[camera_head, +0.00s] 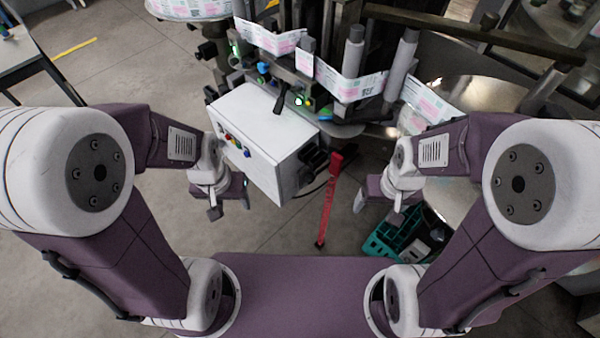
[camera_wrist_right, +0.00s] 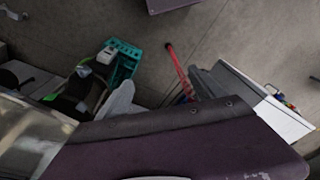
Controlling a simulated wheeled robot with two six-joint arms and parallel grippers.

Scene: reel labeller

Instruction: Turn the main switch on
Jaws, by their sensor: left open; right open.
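A white control box (camera_head: 265,140) stands in the middle of the head view, with a row of small coloured buttons (camera_head: 236,143) on its left-facing side. Which of its controls is the main switch is too small to tell. The box also shows at the right of the right wrist view (camera_wrist_right: 268,108). My left gripper (camera_head: 230,203) is open and empty, just in front of and below the button side. My right gripper (camera_head: 377,205) is open and empty, right of the box and apart from it.
The labelling machine (camera_head: 345,60) with its label web rises behind the box. A red bar (camera_head: 328,200) slants to the floor right of the box. A teal crate (camera_head: 388,240) sits near my right gripper; it also shows in the right wrist view (camera_wrist_right: 125,62).

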